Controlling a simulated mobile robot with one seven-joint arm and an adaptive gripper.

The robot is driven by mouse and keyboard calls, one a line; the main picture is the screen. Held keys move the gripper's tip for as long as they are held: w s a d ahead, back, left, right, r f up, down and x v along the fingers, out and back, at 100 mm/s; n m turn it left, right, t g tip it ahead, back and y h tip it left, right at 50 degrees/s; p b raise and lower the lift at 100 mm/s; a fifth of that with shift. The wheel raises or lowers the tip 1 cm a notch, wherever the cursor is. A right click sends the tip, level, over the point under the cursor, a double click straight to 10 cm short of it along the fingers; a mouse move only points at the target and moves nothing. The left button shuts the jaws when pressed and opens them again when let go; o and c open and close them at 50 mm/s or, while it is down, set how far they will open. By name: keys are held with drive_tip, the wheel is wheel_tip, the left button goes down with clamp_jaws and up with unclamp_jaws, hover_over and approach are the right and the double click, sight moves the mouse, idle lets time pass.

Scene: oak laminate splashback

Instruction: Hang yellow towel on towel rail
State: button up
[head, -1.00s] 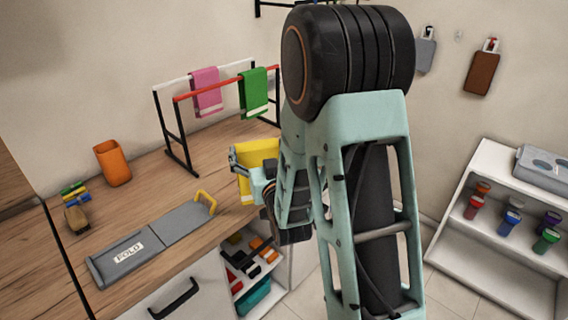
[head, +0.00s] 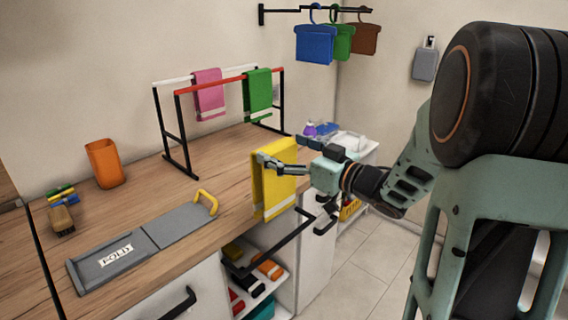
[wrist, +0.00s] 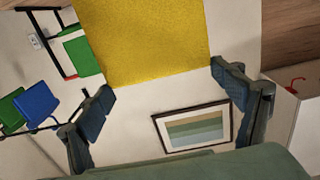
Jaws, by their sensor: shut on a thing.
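The yellow towel (head: 272,190) hangs upright from my gripper (head: 268,162) beside the counter's front edge, and it fills the top of the wrist view (wrist: 155,35). My gripper is shut on its upper part; the fingers (wrist: 163,90) also show in the wrist view. A black rail (head: 275,242) sticks out at the cabinet front, below and right of the towel's lower end. The towel looks apart from it, though depth is hard to judge. On the counter stands a rack with a red rail (head: 215,83) and a white rail, carrying a pink towel (head: 208,95) and a green towel (head: 257,92).
A grey folding board (head: 140,245) with a yellow handle, an orange cup (head: 105,163) and brushes (head: 61,210) lie on the counter. Open shelves (head: 255,275) are below.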

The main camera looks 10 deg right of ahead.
drive_tip(key=shift+s+f, duration=0.1)
drive_tip(key=shift+f, duration=0.25)
wheel_tip(320, 180, down, 21)
drive_tip(key=b, duration=1.9)
drive_tip(key=shift+r, duration=0.15)
drive_tip(key=shift+f+b, duration=3.4)
drive_tip(key=shift+f, duration=1.9)
drive_tip(key=o, duration=1.5)
